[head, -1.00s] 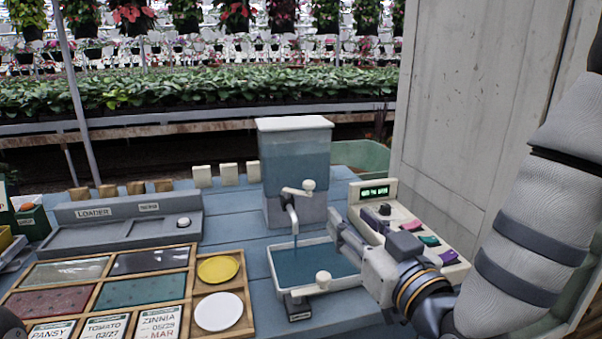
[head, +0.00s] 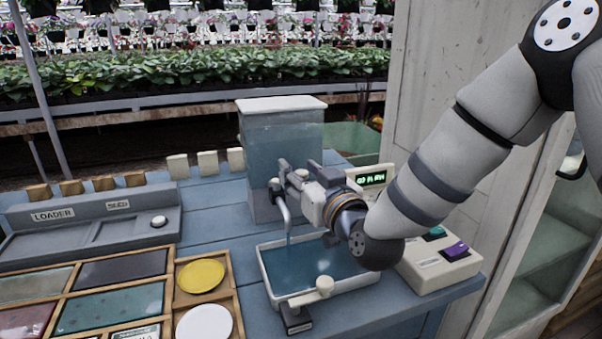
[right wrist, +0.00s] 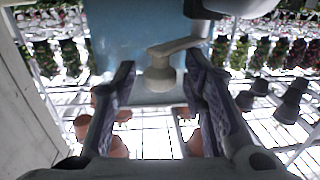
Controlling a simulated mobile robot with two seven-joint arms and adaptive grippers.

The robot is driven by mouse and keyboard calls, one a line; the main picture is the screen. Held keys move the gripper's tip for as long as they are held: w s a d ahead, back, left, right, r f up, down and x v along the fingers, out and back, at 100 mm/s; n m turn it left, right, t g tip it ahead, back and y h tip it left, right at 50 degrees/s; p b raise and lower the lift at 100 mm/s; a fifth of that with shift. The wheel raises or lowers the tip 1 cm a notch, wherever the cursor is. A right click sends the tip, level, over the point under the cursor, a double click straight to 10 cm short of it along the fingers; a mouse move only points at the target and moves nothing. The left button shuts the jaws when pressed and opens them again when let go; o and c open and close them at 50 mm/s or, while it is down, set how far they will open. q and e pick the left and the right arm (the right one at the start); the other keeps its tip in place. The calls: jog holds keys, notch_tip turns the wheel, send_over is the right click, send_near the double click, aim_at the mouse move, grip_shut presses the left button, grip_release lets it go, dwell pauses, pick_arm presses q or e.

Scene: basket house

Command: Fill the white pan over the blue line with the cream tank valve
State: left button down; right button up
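The water tank (head: 262,140) with a white lid stands at the back of the blue table. Its cream valve (right wrist: 160,76) shows in the right wrist view between the fingers of my right gripper (head: 281,177). The fingers are spread on either side of the knob with visible gaps, so the gripper is open. In the head view the gripper mostly hides the valve. A thin water stream (head: 289,240) runs from the grey spout into the white pan (head: 264,278). The pan holds blue water; I cannot make out the blue line. My left gripper is out of view.
A cream knob (head: 325,285) and grey block (head: 297,320) sit at the pan's front. A control box (head: 440,265) with coloured buttons stands right of the pan. Yellow (head: 201,275) and white (head: 204,322) discs, seed trays and a grey loader (head: 90,222) lie left.

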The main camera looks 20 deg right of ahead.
grip_shut()
